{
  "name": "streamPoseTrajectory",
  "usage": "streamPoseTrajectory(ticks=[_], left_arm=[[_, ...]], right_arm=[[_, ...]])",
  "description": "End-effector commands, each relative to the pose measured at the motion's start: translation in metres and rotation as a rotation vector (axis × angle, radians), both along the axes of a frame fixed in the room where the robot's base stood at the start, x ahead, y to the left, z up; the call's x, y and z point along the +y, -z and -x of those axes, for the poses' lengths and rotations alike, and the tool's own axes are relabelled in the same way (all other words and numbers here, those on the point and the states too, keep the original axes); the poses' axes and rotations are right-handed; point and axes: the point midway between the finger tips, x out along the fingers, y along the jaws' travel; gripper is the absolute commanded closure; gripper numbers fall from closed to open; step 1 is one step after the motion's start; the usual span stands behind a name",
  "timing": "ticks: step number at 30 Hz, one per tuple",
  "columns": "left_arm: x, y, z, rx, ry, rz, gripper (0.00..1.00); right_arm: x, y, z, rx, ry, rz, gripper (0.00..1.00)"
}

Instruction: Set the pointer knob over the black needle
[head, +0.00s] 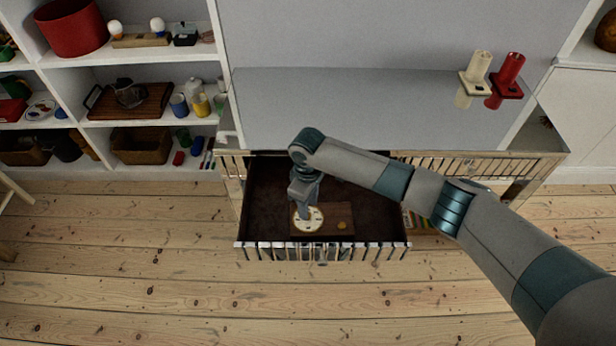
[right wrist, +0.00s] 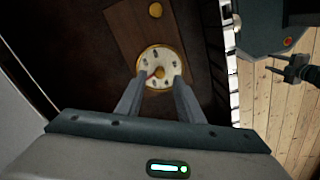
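A round dial (right wrist: 147,62) with a pale face, gold rim and dark marks sits on a brown wooden board (right wrist: 125,32). The dial also shows in the head view (head: 316,221), partly hidden by my gripper. A small gold knob (right wrist: 160,72) is at its middle, with a thin red mark beside it. Which dark mark is the black needle I cannot tell. My right gripper (right wrist: 157,82) points down at the dial, its fingers apart on either side of the knob; contact cannot be told. It also shows in the head view (head: 304,208).
The board lies in an open drawer (head: 270,185) with a dark lining and a slatted front (head: 290,253). A gold round piece (right wrist: 155,10) is on the board's other end. Shelves (head: 100,58) stand at left. Red and cream holders (head: 507,75) are at upper right. Floorboards are clear in front.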

Motion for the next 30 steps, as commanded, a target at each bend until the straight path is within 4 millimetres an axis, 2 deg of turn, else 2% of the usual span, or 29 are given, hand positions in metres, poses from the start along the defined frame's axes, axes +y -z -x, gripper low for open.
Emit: streamPoseTrajectory(ticks=[12, 18, 24, 30], left_arm=[[0.000, 0.018, 0.000, 0.000, 0.000, 0.000, 0.59], [0.000, 0.024, 0.000, 0.000, 0.000, 0.000, 0.59], [0.000, 0.027, 0.000, 0.000, 0.000, 0.000, 0.59], [0.000, 0.027, 0.000, 0.000, 0.000, 0.000, 0.59]], right_arm=[[0.001, -0.083, -0.001, -0.005, -0.001, -0.002, 0.66], [0.001, -0.118, -0.001, -0.004, -0.001, -0.003, 0.66], [0.001, -0.137, 0.000, -0.001, -0.001, 0.000, 0.66], [0.000, -0.142, 0.000, 0.000, 0.000, -0.001, 0.66]])
